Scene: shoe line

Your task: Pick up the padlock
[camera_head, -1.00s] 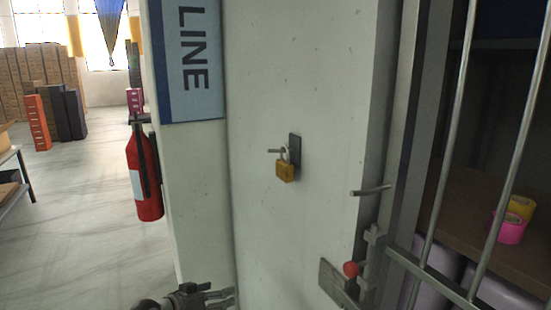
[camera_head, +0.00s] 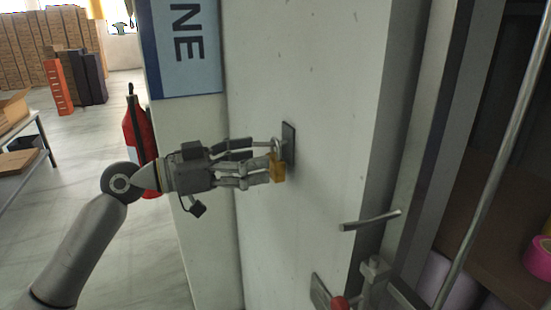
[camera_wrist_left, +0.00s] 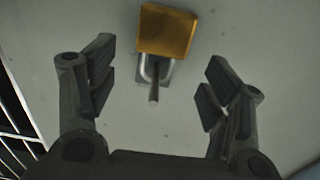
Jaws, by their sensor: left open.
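A brass padlock (camera_head: 277,167) hangs by its shackle from a hook on a dark plate (camera_head: 289,144) on the pale wall. My left gripper (camera_head: 262,164) reaches in from the left, its fingertips close to the padlock. In the left wrist view the padlock's gold body (camera_wrist_left: 166,31) shows at top centre, with its shackle and the hook pointing toward the camera. There the left gripper (camera_wrist_left: 155,85) is open, its two fingers wide apart with nothing between them but wall, hook and shackle. Whether a finger touches the padlock I cannot tell. My right gripper is not in view.
A metal bar handle (camera_head: 370,220) and a red-knobbed latch (camera_head: 339,303) stick out at the lower right, beside a barred opening. A red fire extinguisher (camera_head: 138,130) is behind my left arm. A blue sign (camera_head: 187,50) is above. The wall around the padlock is clear.

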